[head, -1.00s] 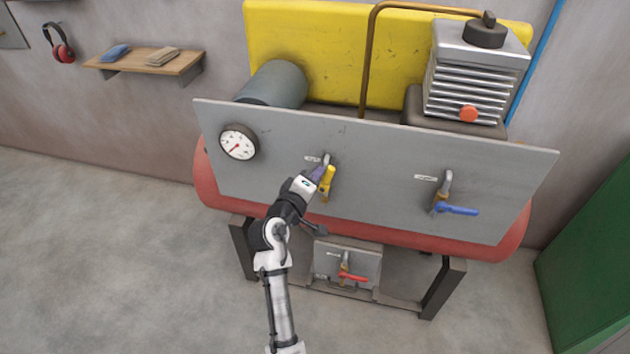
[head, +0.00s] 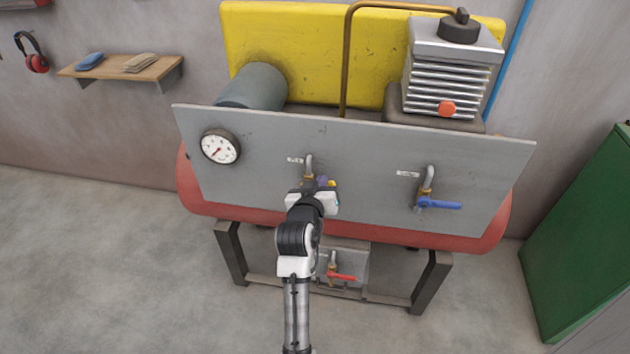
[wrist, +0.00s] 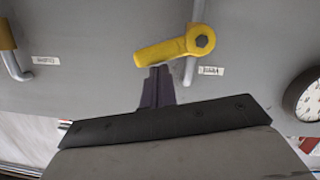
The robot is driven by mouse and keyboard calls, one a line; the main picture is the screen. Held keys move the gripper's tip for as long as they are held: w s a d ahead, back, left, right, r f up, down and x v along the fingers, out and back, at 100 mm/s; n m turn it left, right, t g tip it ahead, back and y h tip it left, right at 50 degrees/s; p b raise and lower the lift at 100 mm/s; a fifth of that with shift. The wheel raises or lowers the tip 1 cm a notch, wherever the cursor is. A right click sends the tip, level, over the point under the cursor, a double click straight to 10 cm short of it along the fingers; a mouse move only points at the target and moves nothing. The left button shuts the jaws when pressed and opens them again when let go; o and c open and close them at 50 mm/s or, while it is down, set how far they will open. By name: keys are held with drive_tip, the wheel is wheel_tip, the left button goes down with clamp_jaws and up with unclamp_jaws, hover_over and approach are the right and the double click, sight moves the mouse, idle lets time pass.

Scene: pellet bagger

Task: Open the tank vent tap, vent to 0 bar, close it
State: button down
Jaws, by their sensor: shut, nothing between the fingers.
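A blue-handled tap (head: 440,204) is further right on the panel (head: 375,165). A red-handled tap (head: 342,277) is low between the stand's legs. A compressor block (head: 452,75) stands behind the panel. A green cabinet (head: 582,240) is at the right. The floor in front is clear.

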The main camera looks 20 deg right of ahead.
drive_tip(key=shift+s+d+f+m+y+b, duration=0.15)
drive_tip(key=shift+s+d+f+m+y, duration=0.2)
drive_tip(key=shift+m, duration=0.35)
drive_tip(key=shift+d+f+m+y+b, duration=0.15)
drive_tip(key=shift+f+m, duration=0.25)
drive_tip(key=shift+m, duration=0.3)
drive_tip(key=s+a+r+p, duration=0.1)
drive_tip(key=s+a+r, duration=0.4)
drive_tip(key=s, duration=0.3)
drive_tip(key=shift+a+r, duration=0.35)
drive_tip(key=shift+r, duration=0.35)
